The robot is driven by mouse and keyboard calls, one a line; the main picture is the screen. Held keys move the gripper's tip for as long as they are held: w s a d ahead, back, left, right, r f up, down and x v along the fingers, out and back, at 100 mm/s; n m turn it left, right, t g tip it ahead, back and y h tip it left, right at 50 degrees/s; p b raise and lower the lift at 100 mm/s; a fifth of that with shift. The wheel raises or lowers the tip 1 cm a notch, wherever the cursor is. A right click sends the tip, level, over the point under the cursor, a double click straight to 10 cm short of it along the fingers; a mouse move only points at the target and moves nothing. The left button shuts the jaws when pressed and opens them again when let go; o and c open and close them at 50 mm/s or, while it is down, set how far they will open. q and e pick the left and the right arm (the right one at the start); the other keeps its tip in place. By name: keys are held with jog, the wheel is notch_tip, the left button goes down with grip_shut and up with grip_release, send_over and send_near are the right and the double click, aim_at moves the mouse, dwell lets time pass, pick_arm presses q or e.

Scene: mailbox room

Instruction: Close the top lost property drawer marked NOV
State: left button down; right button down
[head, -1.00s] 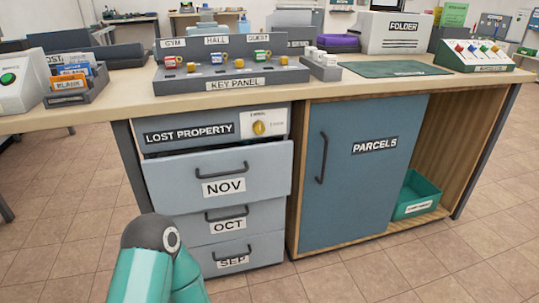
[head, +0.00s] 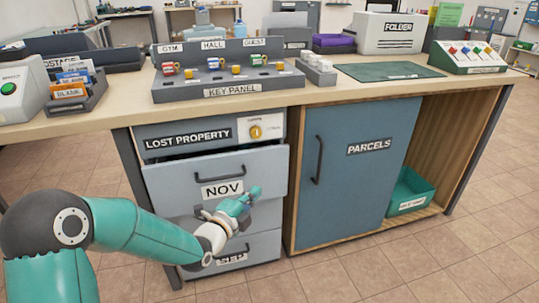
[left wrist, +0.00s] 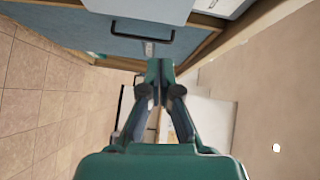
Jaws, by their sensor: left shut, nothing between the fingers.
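The grey-blue NOV drawer (head: 165,183) is the top drawer under the LOST PROPERTY panel (head: 150,133). It stands partly out, with a dark gap above its front. Its handle (head: 222,177) shows above the NOV label. My left gripper (head: 252,193) is shut and empty, in front of the drawer's lower right part. I cannot tell whether it touches the drawer. In the left wrist view the shut fingers (left wrist: 160,68) point towards a blue panel with a dark handle. My right gripper is not in view.
The OCT drawer below is mostly hidden by my left arm, above the SEP drawer (head: 262,245). The blue PARCELS door (head: 365,190) is shut to the right. The desk top (head: 340,90) overhangs the drawers and carries a key panel (head: 200,92). Open floor lies in front.

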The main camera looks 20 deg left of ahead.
pick_arm(q)
notch_tip(320, 180, up, 2)
jog(key=m, duration=0.1)
jog(key=b, duration=0.1)
send_near(272, 152)
jog(key=w+d, duration=0.2)
jog(key=d, duration=0.1)
jog(key=w, duration=0.2)
jog(key=w+a+f, duration=0.1)
jog(key=shift+w+t, duration=0.1)
jog(key=shift+t, duration=0.3)
jog(key=shift+w+a+b, duration=0.3)
jog(key=shift+w, duration=0.25)
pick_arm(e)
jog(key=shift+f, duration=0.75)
pick_arm(q)
jog(key=shift+a, duration=0.1)
